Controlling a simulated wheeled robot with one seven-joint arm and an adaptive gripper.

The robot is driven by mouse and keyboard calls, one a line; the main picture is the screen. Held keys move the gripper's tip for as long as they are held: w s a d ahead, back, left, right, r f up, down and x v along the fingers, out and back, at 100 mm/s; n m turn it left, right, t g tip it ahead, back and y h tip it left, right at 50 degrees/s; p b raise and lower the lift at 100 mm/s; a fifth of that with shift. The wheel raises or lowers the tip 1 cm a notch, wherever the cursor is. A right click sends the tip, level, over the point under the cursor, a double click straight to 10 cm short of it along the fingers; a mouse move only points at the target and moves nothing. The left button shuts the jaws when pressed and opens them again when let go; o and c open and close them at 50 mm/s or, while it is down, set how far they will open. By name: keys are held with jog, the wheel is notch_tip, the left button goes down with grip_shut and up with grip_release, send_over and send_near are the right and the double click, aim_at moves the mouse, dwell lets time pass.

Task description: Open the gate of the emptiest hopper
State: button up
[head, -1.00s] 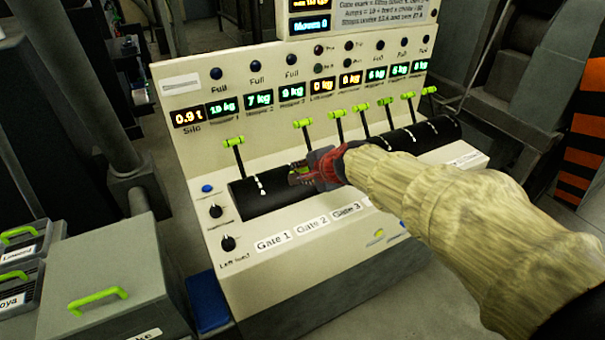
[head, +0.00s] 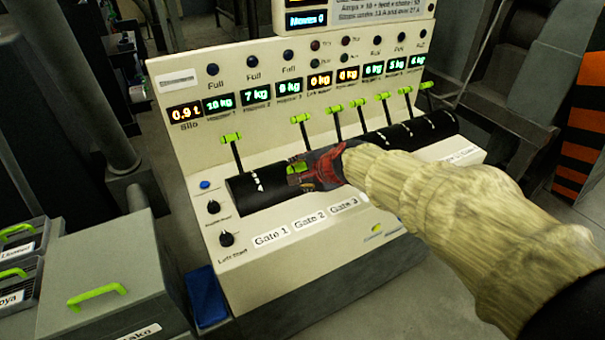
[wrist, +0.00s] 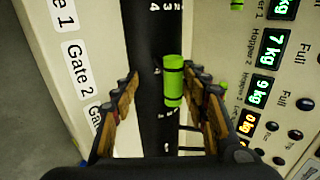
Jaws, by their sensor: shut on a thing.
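A cream control panel carries a row of levers with green grips over a black drum. My gripper (head: 300,173) is at the drum's left part, shut on the green grip of the second lever from the left (wrist: 173,82). This lever is tilted down toward the front, while the first lever (head: 231,138) and third lever (head: 300,118) stand up. In the wrist view the grip is between my fingers, level with the Gate 2 label (wrist: 78,68). Hopper displays read 10 kg (head: 218,105), 7 kg (head: 257,97) and 9 kg (head: 289,90); right-hand ones read about 5 to 6 kg (head: 398,68).
Two knobs (head: 226,239) and a blue button (head: 205,185) are left of the drum. A grey bin with a green handle (head: 97,295) stands at lower left. A pipe (head: 112,90) rises behind it. My forearm covers the panel's right front.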

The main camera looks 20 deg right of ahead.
jog(key=v, duration=1.2)
jog(key=s+f+n+g+h+p, duration=0.1)
jog(key=s+f+n+g, duration=0.1)
jog(key=s+n, duration=0.6)
jog(key=s+a+f+n+g+p, duration=0.1)
jog(key=s+f+n, duration=0.1)
jog(key=s+n, duration=0.5)
jog(key=s, duration=0.5)
jog(key=shift+s+n+g+h, duration=0.35)
jog(key=shift+n+g+h, duration=0.05)
